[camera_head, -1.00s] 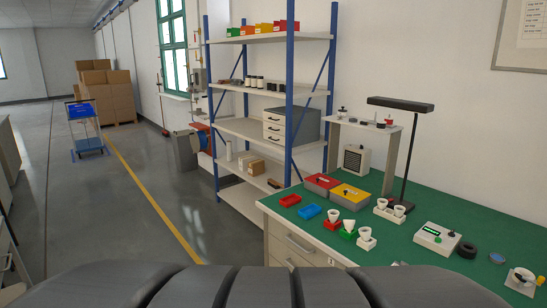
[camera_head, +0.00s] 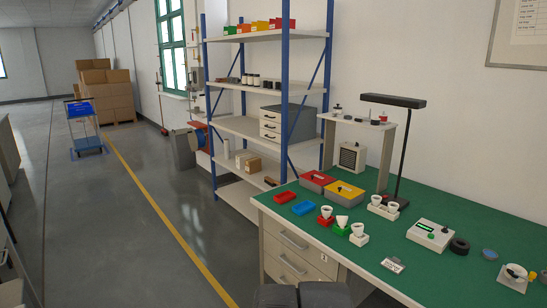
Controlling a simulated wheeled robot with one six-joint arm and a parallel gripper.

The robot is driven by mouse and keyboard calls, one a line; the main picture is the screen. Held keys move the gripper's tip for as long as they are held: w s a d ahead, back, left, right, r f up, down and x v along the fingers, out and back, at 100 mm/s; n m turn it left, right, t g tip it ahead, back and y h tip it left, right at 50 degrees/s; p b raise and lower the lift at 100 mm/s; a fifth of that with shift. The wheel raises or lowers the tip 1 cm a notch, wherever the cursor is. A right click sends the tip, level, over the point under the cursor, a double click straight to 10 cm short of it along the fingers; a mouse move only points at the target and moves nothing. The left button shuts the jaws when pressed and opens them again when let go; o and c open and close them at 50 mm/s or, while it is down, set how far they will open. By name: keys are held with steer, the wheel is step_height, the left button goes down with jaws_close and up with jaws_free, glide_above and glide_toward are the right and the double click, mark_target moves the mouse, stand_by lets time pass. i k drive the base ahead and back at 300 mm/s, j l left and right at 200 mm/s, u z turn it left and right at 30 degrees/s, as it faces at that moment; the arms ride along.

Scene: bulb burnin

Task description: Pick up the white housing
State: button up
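On the green workbench (camera_head: 455,222), a white block-like housing (camera_head: 359,240) stands upright near the front edge, with a white cone-shaped cup on top. A red housing (camera_head: 325,221) and a green housing (camera_head: 342,229) with similar white cups stand in a row to its left. A wider white holder (camera_head: 382,210) with two cups is behind them. I cannot tell for sure which white piece is the named housing. My gripper is not in view; only dark parts of my own body show at the bottom edge.
A lamp (camera_head: 393,101), a tester (camera_head: 433,234), a black ring (camera_head: 459,246) and a label card (camera_head: 393,265) are on the bench.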

mark_target(358, 233)
steer(key=i+l, duration=0.15)
steer(key=i, duration=0.5)
steer(key=i+l, duration=0.15)
steer(key=i, duration=0.5)
